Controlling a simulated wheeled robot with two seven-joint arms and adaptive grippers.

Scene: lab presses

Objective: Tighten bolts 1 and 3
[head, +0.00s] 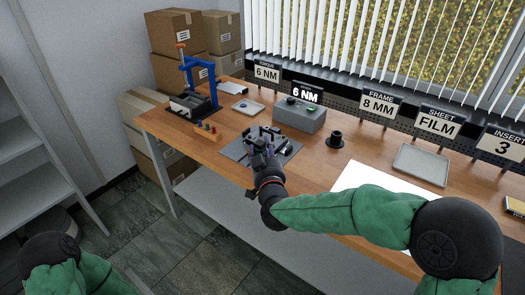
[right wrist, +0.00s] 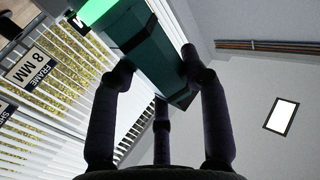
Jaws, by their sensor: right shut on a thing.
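My right gripper (head: 262,160) is over the front of a grey plate (head: 285,154) that carries dark clamps or fixtures. In the right wrist view my right gripper's dark fingers (right wrist: 158,82) are closed around a dark teal block-shaped tool (right wrist: 148,50). One end of the tool glows bright green. The gripper and arm hide part of the plate in the head view. The bolts and their numbers are too small or hidden to tell. My left gripper is out of view; only part of my left arm shows at the bottom left.
A grey control box (head: 299,114) stands behind the plate, under a 6 NM sign (head: 307,93). A blue press (head: 194,85), a small wooden rack (head: 208,131), a black round holder (head: 335,139) and a grey tray (head: 420,165) are on the wooden bench. Boxes (head: 178,31) stand behind.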

